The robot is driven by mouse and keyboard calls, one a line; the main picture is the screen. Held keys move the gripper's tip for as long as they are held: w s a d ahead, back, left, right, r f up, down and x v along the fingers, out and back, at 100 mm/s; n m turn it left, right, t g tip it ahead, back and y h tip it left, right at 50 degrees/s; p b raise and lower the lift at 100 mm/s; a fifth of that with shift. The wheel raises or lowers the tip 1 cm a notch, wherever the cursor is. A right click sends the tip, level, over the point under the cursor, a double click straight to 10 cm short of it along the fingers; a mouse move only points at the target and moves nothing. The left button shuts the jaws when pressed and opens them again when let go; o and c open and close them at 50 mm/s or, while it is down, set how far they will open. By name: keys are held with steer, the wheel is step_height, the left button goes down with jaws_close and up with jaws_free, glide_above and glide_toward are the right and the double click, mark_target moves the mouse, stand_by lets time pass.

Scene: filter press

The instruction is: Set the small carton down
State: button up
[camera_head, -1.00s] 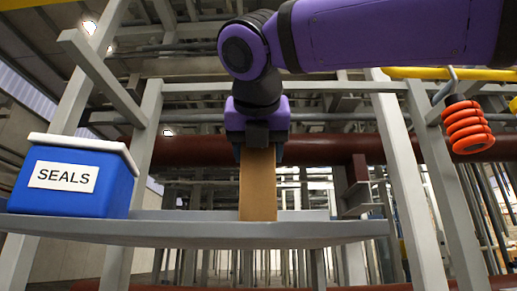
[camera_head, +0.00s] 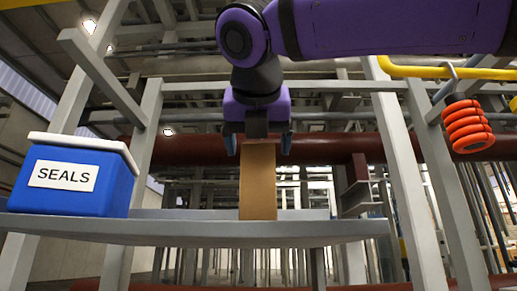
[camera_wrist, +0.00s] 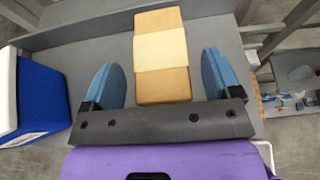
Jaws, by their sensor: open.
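The small carton (camera_head: 257,185) is a tall brown box standing upright on the grey shelf (camera_head: 200,231) in the head view. In the wrist view the carton (camera_wrist: 161,88) shows a pale band around its middle. My gripper (camera_head: 258,143) is open just above the carton's top. In the wrist view its blue fingers (camera_wrist: 160,80) stand apart on either side of the carton, with a gap on each side.
A blue bin (camera_head: 75,182) with a white lid and a SEALS label stands on the shelf's left end. Orange rings (camera_head: 467,127) hang from a hook on a yellow pipe at right. The shelf is clear between bin and carton. Grey uprights flank the shelf.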

steer(key=v, duration=1)
steer(key=shift+s, duration=0.25)
steer(key=shift+s, duration=0.1)
